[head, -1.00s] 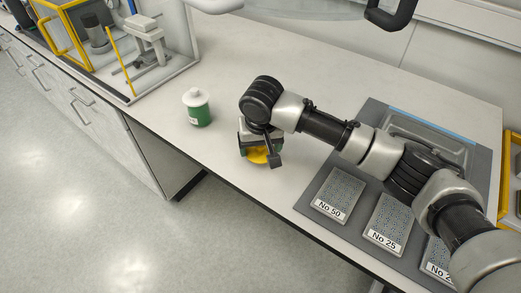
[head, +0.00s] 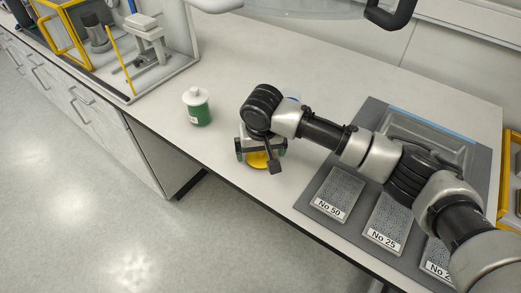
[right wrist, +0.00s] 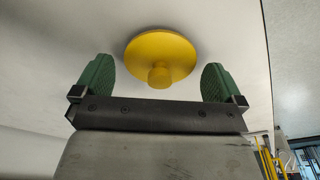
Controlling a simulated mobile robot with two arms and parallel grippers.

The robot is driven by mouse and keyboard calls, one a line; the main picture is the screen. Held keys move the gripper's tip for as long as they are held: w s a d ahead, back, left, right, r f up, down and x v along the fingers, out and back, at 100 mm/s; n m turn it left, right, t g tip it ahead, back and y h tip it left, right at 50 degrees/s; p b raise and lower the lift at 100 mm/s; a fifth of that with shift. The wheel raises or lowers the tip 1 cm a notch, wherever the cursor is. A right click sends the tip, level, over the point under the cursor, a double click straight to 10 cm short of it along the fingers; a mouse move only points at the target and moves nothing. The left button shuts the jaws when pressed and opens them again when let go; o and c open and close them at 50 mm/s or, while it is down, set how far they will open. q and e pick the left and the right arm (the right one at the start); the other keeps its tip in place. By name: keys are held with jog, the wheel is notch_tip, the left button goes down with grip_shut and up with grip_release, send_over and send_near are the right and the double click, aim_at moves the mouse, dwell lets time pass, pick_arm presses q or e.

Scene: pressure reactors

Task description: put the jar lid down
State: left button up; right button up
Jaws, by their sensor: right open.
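The yellow jar lid (head: 257,161) is a round disc lying on the pale bench near its front edge, partly hidden by my right gripper in the head view. In the right wrist view the lid (right wrist: 160,50) shows whole, with a small round knob at its middle. My right gripper (head: 262,150) is open above the lid. Its two green finger pads stand wide apart on either side of the knob, with clear gaps and no contact visible in the right wrist view (right wrist: 157,78). My left gripper is not in view.
A green and white container (head: 197,107) stands left of the gripper. A grey mat (head: 358,207) with numbered plates lies to the right under my arm. A yellow-framed enclosure (head: 62,45) is at the back left. The bench between is mostly clear.

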aim_at(262, 162)
notch_tip(262, 162, up, 12)
jog(key=s, duration=0.1)
jog(key=shift+s+d, duration=0.15)
jog(key=shift+s, duration=0.2)
jog(key=shift+f, duration=0.15)
